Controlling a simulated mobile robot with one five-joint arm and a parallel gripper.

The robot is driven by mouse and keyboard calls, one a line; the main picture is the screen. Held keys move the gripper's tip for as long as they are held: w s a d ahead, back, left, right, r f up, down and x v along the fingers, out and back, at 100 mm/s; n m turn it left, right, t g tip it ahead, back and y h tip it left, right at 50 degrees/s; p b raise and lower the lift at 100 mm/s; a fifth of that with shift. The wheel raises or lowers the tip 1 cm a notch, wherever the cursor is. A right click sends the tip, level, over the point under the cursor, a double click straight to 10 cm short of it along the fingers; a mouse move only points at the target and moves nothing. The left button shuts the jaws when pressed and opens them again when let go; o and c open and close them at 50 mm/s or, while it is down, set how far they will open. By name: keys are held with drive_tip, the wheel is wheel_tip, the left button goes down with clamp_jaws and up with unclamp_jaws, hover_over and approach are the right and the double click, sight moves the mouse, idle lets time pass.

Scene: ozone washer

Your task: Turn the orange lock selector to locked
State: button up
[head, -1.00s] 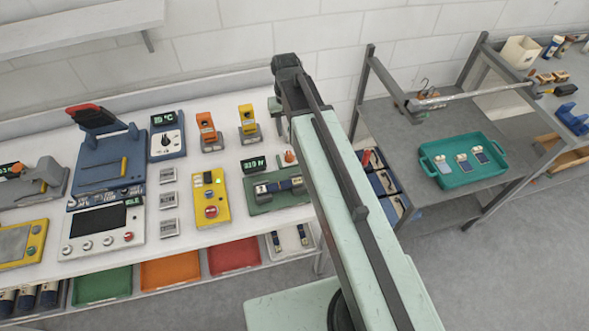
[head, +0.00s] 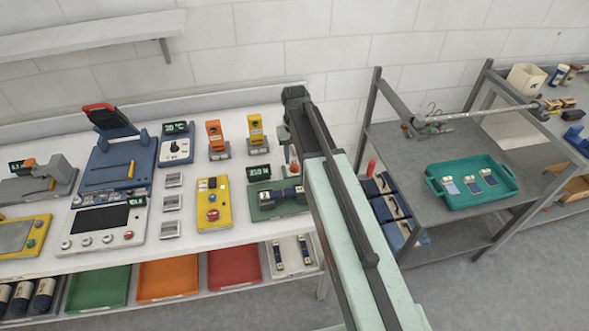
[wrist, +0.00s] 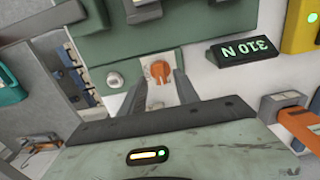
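The orange lock selector (wrist: 160,71) is a small round knob on a pale plate beside a green machine body (wrist: 120,45) in the wrist view. A little of its orange also shows beside my arm in the head view (head: 295,168). My gripper (wrist: 159,76) is open, with one dark finger on each side of the selector and its tips near the knob. I see gaps between knob and fingers; I cannot tell whether the tips reach down around it. The selector's marked position is too small to read.
A lit display (wrist: 246,50) stands beside the green machine. An orange device (wrist: 300,125) and a yellow device (wrist: 302,25) are close to the right in the wrist view. A yellow control panel (head: 226,205) lies left on the bench; a teal tray (head: 437,190) sits on the right-hand cart.

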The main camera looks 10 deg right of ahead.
sight(295, 164)
wheel_tip(295, 164, down, 3)
drive_tip(key=shift+f+b, duration=0.1)
drive_tip(key=shift+b, duration=0.75)
drive_tip(key=shift+r, duration=0.2)
clamp_jaws()
